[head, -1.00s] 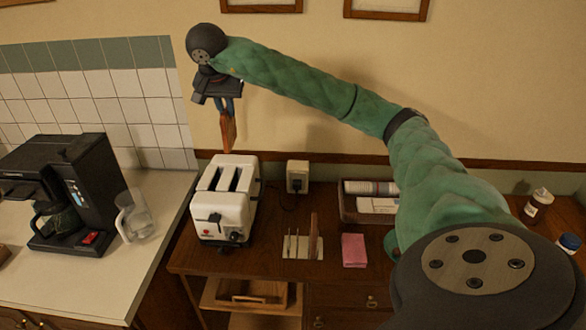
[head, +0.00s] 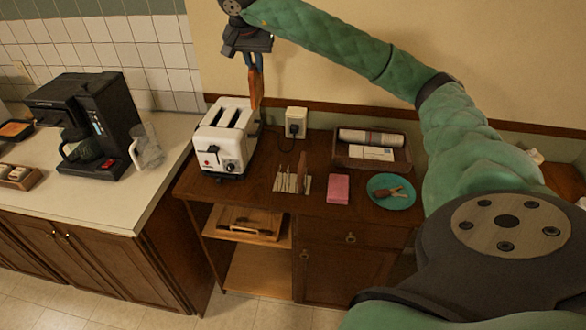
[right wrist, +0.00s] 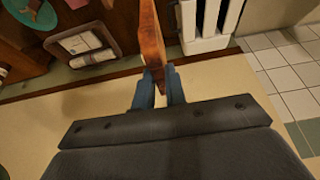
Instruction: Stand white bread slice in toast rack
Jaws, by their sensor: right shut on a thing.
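My right gripper (head: 254,66) is shut on a brown-edged bread slice (head: 257,90), seen nearly edge-on and hanging upright in the air by the toaster's back right. In the right wrist view the slice (right wrist: 151,35) sits between the blue fingertips (right wrist: 159,88). The toast rack (head: 287,184) is a small pale stand with thin dividers on the wooden cabinet, right of the toaster. A brown slice (head: 302,172) stands at its right end; its face is hidden. My left gripper is out of view.
The white toaster (head: 218,150) stands left of the rack, with its slots empty. A pink block (head: 338,189), a teal plate (head: 391,203) with a brown item, and a tray (head: 340,160) lie to the right. An outlet (head: 295,122) is on the wall behind.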

